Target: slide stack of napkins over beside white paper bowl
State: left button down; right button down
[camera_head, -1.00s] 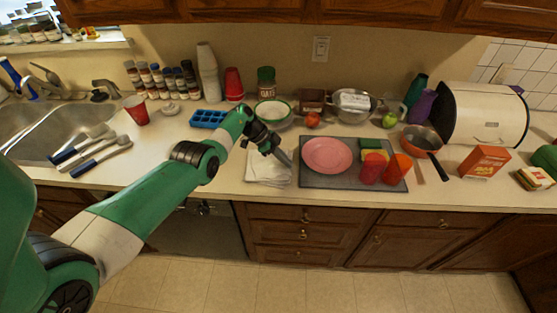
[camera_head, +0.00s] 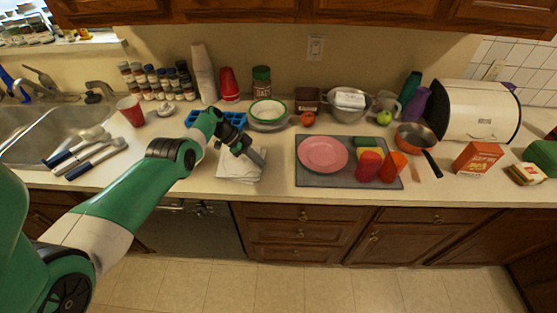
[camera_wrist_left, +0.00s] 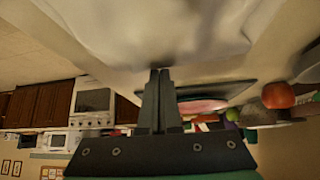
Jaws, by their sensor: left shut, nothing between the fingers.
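The stack of white napkins (camera_head: 236,172) lies on the counter left of the grey mat. It also fills the top of the left wrist view (camera_wrist_left: 130,30). My left gripper (camera_head: 260,160) is shut and empty, its fingertips low over the right part of the napkins. In the left wrist view its fingers (camera_wrist_left: 159,75) are together at the white napkin surface; I cannot tell how hard they touch. The white paper bowl (camera_head: 268,108) with a green rim stands behind the napkins, slightly right. My right gripper is not in view.
The grey mat (camera_head: 310,182) bears a pink plate (camera_head: 323,154), a sponge and red cups. A blue ice tray (camera_head: 236,119) lies behind my left wrist. Serving utensils (camera_head: 85,158) lie by the sink. Counter left of the napkins is partly hidden by my arm.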

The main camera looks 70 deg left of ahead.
aim_at(254, 164)
pick_arm(q)
jog(key=s+a, duration=0.2)
jog(key=s, duration=0.1)
jog(key=shift+s+f, duration=0.1)
jog(key=shift+s, duration=0.1)
jog(key=shift+d, duration=0.1)
jog(key=shift+r, duration=0.2)
jog(key=p+v, duration=0.4)
jog(key=v, duration=0.5)
jog(key=shift+s+r+p, duration=0.25)
jog(key=shift+s+p, duration=0.05)
jog(key=shift+s, duration=0.05)
jog(key=shift+w, duration=0.15)
